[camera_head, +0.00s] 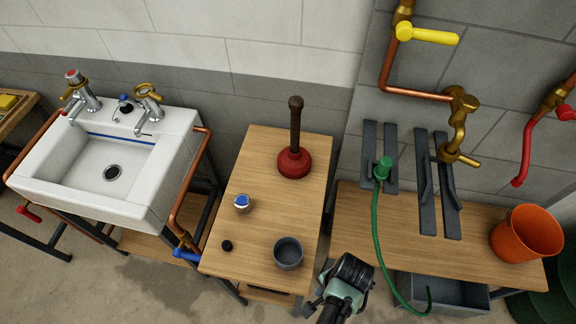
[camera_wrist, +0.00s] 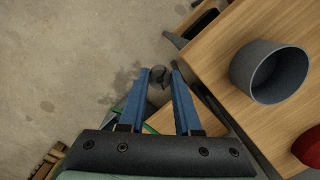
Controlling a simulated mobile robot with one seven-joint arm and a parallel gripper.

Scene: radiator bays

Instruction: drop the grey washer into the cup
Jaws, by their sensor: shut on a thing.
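The grey washer (camera_wrist: 157,80) is a small dark ring held between the tips of my gripper's blue fingers (camera_wrist: 160,74) in the wrist view. My gripper is shut on it, with floor behind the tips, outside the table edge. The cup (camera_head: 288,254) is grey, round and upright near the front right corner of the middle wooden table. It also shows in the wrist view (camera_wrist: 250,75), to the right of my fingertips and apart from them. In the head view I cannot make out the washer.
The middle table (camera_head: 258,165) also bears a red plunger (camera_head: 294,163), a blue-and-white round piece (camera_head: 242,203) and a small black piece (camera_head: 227,246). A right bench (camera_head: 440,232) carries an orange bucket (camera_head: 525,235). A green hose (camera_head: 380,235) hangs near my arm.

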